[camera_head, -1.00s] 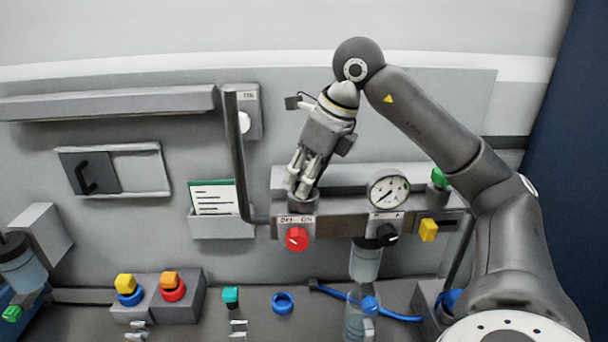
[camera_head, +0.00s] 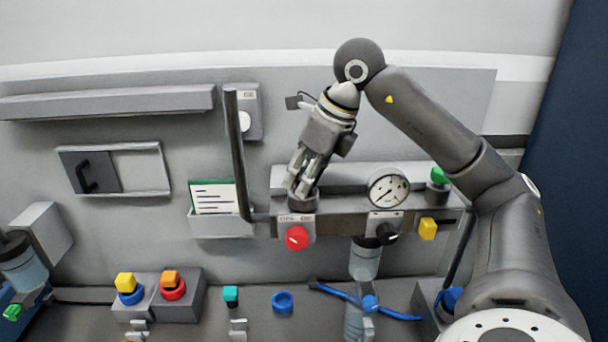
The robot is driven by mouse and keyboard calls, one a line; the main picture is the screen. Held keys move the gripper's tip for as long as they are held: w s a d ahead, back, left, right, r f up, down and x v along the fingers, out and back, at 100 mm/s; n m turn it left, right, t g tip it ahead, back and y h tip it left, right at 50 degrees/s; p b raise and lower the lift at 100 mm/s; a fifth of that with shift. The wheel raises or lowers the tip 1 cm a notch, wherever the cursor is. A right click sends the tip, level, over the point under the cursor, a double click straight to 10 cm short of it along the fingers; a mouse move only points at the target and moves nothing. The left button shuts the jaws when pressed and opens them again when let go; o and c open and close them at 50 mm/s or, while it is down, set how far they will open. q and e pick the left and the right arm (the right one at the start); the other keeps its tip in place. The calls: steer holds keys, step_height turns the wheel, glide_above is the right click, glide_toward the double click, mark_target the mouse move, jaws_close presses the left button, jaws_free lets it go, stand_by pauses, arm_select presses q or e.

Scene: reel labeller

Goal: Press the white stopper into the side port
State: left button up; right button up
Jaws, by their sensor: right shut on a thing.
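My right gripper (camera_head: 302,186) points down and is shut at the grey round port (camera_head: 303,202) on top of the panel's left part, above the red knob. Its fingertips are at or just above the port's rim; I cannot tell whether they touch it. The white stopper cannot be made out separately; what the fingers hold is hidden between them. How deep it sits in the port cannot be seen. My left gripper is not in view.
The panel carries a red knob (camera_head: 297,237), a gauge (camera_head: 389,188), a black knob (camera_head: 387,234), a yellow block (camera_head: 428,229) and a green cap (camera_head: 439,175). A dark upright bar (camera_head: 237,150) stands left of my gripper.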

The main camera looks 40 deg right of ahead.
steer(key=shift+s+a+f, duration=0.1)
steer(key=shift+f, duration=0.3)
steer(key=o, duration=1.1)
steer(key=shift+a, duration=0.15)
steer(key=shift+d, duration=0.2)
steer(key=shift+d+r, duration=0.2)
steer(key=shift+r, duration=0.15)
steer(key=v, duration=1.1)
steer(key=shift+a+r, duration=0.15)
steer(key=shift+a, duration=0.05)
